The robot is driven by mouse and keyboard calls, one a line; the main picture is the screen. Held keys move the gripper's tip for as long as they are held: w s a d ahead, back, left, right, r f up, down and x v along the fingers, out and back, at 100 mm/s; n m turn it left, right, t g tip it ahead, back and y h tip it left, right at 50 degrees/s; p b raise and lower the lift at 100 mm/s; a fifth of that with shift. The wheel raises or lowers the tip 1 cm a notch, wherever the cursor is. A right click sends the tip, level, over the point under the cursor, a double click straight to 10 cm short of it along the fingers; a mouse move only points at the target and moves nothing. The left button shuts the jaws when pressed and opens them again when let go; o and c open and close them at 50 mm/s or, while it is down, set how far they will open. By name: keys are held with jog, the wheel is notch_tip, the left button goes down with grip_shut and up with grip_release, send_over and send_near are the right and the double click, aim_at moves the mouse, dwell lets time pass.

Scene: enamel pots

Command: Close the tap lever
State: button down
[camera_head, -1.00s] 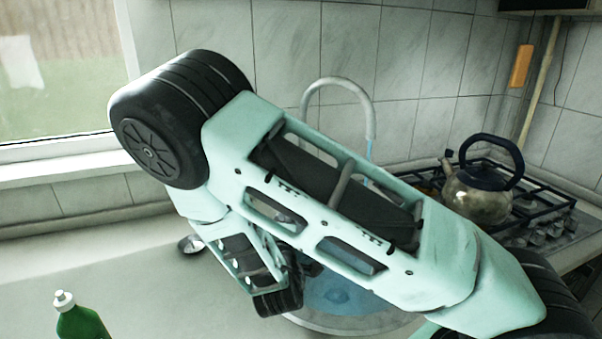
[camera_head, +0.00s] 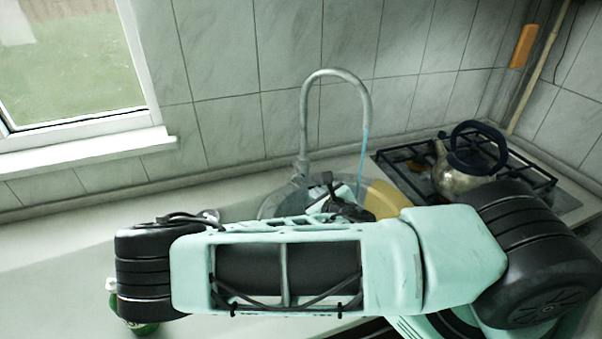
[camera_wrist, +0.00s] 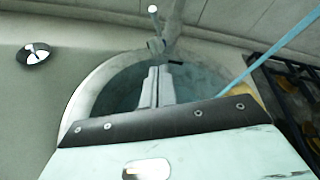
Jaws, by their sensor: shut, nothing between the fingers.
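The grey gooseneck tap (camera_head: 336,74) rises behind the round sink, with a thin blue stream of water (camera_head: 364,150) falling from its spout. In the wrist view, the tap lever (camera_wrist: 153,22) is a thin rod with a pale round tip, standing up from the tap body. My gripper (camera_wrist: 158,70) is shut and empty over the sink (camera_wrist: 88,98), its fingertips just below the tap body in the picture. I cannot tell whether they touch it. In the head view my arm hides much of the sink, and the lever is not clear.
A kettle (camera_head: 458,178) stands on the gas hob (camera_head: 540,180) to the right. A yellow thing (camera_head: 384,199) lies at the sink's right side. A green bottle (camera_head: 141,328) is partly behind my arm. A small shiny round object (camera_wrist: 33,54) lies on the bare counter left of the sink.

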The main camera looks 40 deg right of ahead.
jog(key=w+f+b, duration=0.1)
jog(key=b, duration=0.1)
jog(key=p, duration=0.3)
send_near(297, 168)
notch_tip(297, 168, down, 3)
jog(key=w+d, duration=0.1)
jog(key=d, duration=0.1)
jog(key=w+p, duration=0.1)
jog(key=w+r+p, duration=0.1)
jog(key=w, duration=0.1)
jog(key=shift+w+a, duration=0.1)
jog(key=shift+w, duration=0.55)
jog(key=shift+p, duration=0.3)
